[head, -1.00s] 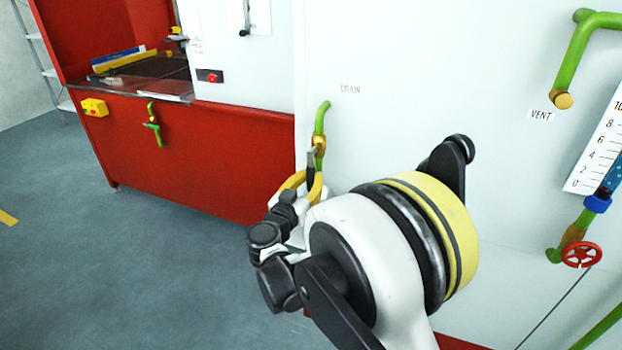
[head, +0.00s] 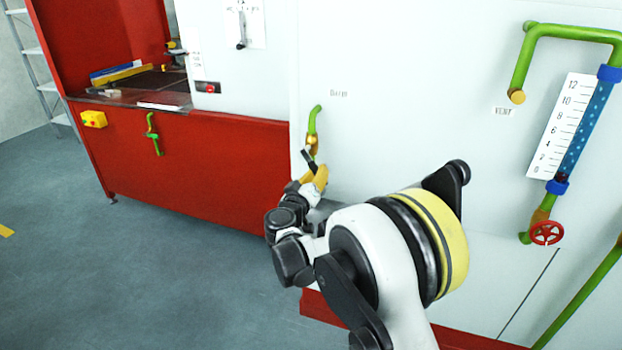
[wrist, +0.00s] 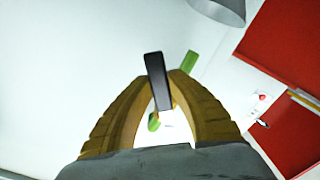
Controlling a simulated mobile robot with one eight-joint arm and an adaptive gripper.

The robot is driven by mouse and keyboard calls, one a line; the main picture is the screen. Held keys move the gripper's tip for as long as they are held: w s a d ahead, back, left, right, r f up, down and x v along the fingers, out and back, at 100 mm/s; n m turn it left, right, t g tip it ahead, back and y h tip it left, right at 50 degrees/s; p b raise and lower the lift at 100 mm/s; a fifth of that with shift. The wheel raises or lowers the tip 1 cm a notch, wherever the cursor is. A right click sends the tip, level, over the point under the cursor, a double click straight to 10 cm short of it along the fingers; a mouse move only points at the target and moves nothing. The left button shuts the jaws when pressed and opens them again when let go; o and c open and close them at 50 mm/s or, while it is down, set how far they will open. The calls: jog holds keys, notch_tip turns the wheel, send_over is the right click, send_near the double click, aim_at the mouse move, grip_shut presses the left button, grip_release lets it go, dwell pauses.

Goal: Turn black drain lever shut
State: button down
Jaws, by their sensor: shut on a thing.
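The black drain lever (head: 308,159) sits at the lower end of the brass drain valve (head: 313,142), under a green pipe (head: 314,117) on the white wall. The lever is tilted, its upper end pointing up and left. My gripper (head: 318,178) is just below the valve, with its yellow fingers shut on the lever. In the wrist view, the lever (wrist: 158,82) stands between the two yellow fingertips (wrist: 161,85), and green pipe (wrist: 189,62) shows behind. Part of the lever is hidden by the fingers in the head view.
The white panel also carries a vent pipe (head: 517,97), a level gauge (head: 565,128) and a red handwheel (head: 546,233) at right. A red machine base (head: 200,165) with another green valve (head: 154,140) stands at left. The floor (head: 130,260) at left is clear.

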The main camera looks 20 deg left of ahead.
jog(key=d+r+n, duration=0.1)
jog(key=n, duration=0.1)
jog(key=shift+d+r+n, duration=0.1)
jog(key=shift+d+n, duration=0.1)
jog(key=shift+n, duration=0.2)
jog(key=n, duration=0.1)
jog(key=d+r+n+p, duration=0.1)
jog(key=shift+r+n, duration=0.2)
jog(key=shift+n, duration=0.1)
jog(key=r+n, duration=0.1)
jog(key=n, duration=0.2)
jog(key=shift+d+r+p, duration=0.25)
jog(key=shift+r+p, duration=0.15)
jog(key=shift+r+n, duration=0.65)
jog(key=shift+n, duration=0.65)
jog(key=c, duration=1.3)
grip_release()
jog(key=shift+s, duration=0.1)
jog(key=shift+o, duration=0.2)
